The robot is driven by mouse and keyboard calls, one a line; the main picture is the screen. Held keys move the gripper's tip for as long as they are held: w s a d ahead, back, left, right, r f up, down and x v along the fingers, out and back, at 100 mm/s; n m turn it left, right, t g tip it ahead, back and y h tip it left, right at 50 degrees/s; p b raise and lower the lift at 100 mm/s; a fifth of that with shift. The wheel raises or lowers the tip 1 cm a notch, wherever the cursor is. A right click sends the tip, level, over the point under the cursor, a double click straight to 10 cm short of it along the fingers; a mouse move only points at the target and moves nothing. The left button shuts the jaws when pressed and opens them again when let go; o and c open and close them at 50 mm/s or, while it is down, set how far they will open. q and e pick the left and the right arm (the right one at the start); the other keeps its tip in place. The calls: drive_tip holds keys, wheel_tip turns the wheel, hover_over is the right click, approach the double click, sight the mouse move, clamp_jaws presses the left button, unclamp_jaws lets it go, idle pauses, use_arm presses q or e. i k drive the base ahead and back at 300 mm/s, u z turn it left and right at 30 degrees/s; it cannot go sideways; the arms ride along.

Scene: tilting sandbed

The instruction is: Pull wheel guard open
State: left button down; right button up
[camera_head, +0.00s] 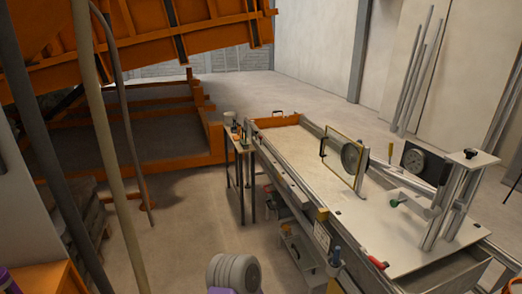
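The wheel guard (338,160) is a clear panel in a thin yellow frame. It stands upright across the long sandbed (285,148), right of the picture's centre. A black handle (322,146) is on its left edge. The grey wheel (351,157) is directly behind or beside the panel and partly overlaps its right side. I cannot tell whether the guard is latched. Neither of my grippers is in view.
Orange tilting structure (150,50) fills the upper left. Floor (190,235) left of the bed is largely clear.

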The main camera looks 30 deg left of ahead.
sight(336, 156)
drive_tip(key=u, duration=0.95)
drive_tip(key=i, duration=0.7)
drive_tip(key=u, duration=0.3)
